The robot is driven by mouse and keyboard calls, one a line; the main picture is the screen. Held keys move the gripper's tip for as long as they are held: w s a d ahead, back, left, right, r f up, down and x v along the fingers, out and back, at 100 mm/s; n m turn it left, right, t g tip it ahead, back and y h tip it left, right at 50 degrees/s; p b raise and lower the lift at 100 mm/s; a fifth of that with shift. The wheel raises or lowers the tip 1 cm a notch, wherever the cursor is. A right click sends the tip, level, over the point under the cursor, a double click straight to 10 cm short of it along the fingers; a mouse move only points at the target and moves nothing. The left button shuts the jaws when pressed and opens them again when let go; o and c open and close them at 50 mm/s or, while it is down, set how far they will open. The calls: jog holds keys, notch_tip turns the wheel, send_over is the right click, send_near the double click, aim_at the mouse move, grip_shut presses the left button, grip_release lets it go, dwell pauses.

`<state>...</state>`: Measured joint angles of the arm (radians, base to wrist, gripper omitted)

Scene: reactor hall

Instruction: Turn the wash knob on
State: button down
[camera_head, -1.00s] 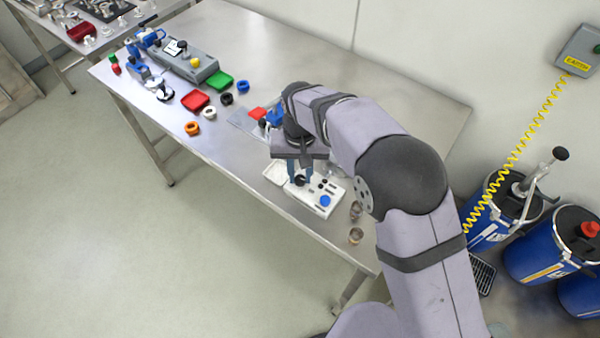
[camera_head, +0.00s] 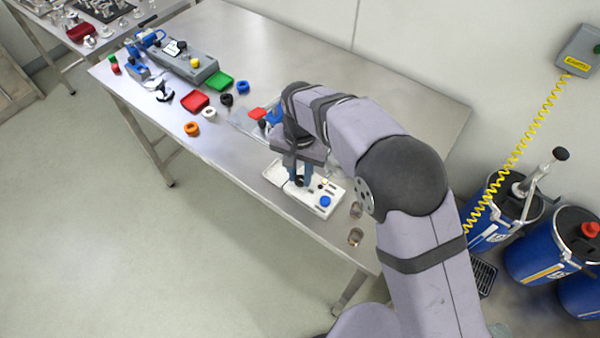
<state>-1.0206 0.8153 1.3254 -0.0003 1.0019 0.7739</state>
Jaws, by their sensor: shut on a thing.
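A white panel box (camera_head: 318,207) sits near the front edge of the steel table. It carries a blue round knob (camera_head: 325,201), a few small dark marks or slots, and a dark knob (camera_head: 299,181) at its left part. My gripper (camera_head: 299,178) points down over that left part and is shut on the dark knob. The fingers partly hide the knob, and its exact angle cannot be read. No label is legible, so I cannot tell from lettering which knob is the wash knob.
A white tray (camera_head: 274,171) adjoins the box on the left. Two small metal cups, one of them here (camera_head: 355,236), stand to its right. Colored rings, red and green trays and a grey control box (camera_head: 190,65) lie further left. Blue drums (camera_head: 540,257) stand right of the table.

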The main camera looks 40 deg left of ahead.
aim_at(300, 178)
jog(key=shift+r, duration=0.1)
jog(key=c, duration=1.5)
grip_release()
jog(key=shift+r+b, duration=1.2)
jog(key=shift+r, duration=2.45)
jog(key=w+d+m, duration=0.1)
jog(key=w+d, duration=0.3)
jog(key=d, duration=0.8)
jog(key=w+d, duration=0.3)
jog(key=d, duration=0.9)
jog(key=shift+m, duration=0.9)
jog(key=s+d+f, duration=0.1)
jog(key=s+d, duration=0.3)
jog(key=d, duration=0.2)
jog(key=s+d+f, duration=0.2)
jog(key=s+d, duration=0.2)
jog(key=d, duration=0.3)
jog(key=s+d+f, duration=0.2)
jog(key=s+d, duration=0.2)
jog(key=d, duration=0.3)
